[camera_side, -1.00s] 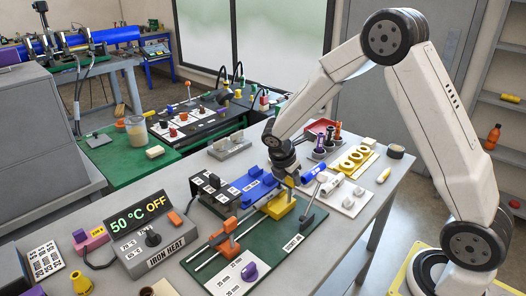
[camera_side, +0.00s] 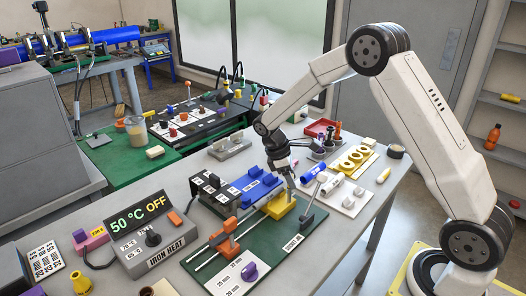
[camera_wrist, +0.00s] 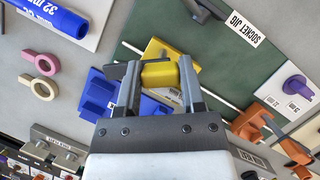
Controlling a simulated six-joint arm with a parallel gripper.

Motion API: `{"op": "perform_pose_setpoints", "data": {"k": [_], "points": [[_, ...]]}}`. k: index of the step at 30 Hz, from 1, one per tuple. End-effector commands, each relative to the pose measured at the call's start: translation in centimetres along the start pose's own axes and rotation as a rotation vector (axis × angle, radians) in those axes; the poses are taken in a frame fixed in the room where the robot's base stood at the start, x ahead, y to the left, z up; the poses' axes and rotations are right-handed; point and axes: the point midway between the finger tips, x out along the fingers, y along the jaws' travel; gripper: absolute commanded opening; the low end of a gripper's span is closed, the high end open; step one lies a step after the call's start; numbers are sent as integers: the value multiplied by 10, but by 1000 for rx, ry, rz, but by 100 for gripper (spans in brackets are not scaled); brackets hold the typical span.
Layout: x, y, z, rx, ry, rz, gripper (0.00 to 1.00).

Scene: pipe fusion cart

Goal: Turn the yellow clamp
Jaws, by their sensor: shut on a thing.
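The yellow clamp (camera_side: 280,207) sits on the green socket jig board beside the blue blocks. It also shows in the wrist view (camera_wrist: 160,74), where its upper yellow part lies between my two fingers. My gripper (camera_side: 290,194) reaches down to the clamp at a slant. In the wrist view my gripper (camera_wrist: 160,82) is shut on this yellow part, one grey finger on each side. The clamp's lower yellow body shows behind it, with a grey labelled piece below. The fingers hide part of the clamp in the side view.
Blue blocks (camera_side: 252,187) stand left of the clamp and an orange clamp (camera_side: 224,237) on rails in front. A dark lever (camera_side: 307,217) stands close to its right. A blue pipe (camera_side: 313,171) and white fittings lie behind right. The heater box (camera_side: 157,246) reads 50 °C OFF.

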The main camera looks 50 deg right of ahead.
Motion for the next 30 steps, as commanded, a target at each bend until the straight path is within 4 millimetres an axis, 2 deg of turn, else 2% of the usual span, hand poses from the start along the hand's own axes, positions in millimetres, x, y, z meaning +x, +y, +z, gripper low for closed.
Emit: {"op": "perform_pose_setpoints", "data": {"k": [15, 22, 30], "points": [[-1, 1, 0, 436, 2, -180, 0], [-1, 1, 0, 559, 2, -230, 0], [-1, 1, 0, 615, 2, -254, 0]]}}
